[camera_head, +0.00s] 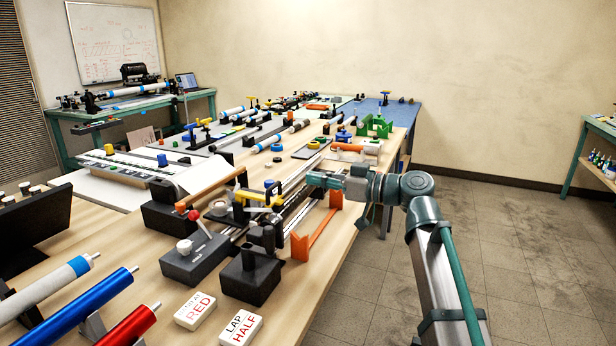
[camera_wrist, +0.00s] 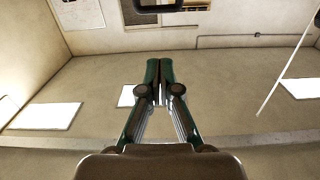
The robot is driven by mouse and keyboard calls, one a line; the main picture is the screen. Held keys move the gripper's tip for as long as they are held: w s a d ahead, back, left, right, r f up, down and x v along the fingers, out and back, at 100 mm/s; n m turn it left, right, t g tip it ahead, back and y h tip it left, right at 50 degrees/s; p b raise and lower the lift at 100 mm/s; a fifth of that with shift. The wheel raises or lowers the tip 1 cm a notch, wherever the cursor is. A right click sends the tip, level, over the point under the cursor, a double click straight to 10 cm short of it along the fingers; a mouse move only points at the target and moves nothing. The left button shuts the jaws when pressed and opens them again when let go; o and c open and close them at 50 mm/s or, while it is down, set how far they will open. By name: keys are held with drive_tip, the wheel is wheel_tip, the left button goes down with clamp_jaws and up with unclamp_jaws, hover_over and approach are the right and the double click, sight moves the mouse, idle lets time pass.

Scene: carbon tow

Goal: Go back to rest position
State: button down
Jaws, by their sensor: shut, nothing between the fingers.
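My gripper (camera_head: 314,179) is at the end of my arm, which reaches in from the lower right in the head view. It is over the right part of the long wooden table (camera_head: 352,222), above a rail fixture and close to an orange bracket (camera_head: 318,232). In the wrist view the two green fingers of my gripper (camera_wrist: 159,66) are together with nothing between them. That view looks across the room toward walls and bright panels, with no table item near the fingertips.
Dark blocks and a lever box (camera_head: 197,258) stand at the table's near middle. Blue (camera_head: 75,308) and red rollers lie at the lower left. Labelled white blocks (camera_head: 240,328) lie at the front edge. The floor (camera_head: 540,250) to the right is clear. Another bench (camera_head: 590,150) stands far right.

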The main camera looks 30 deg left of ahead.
idle(0.4)
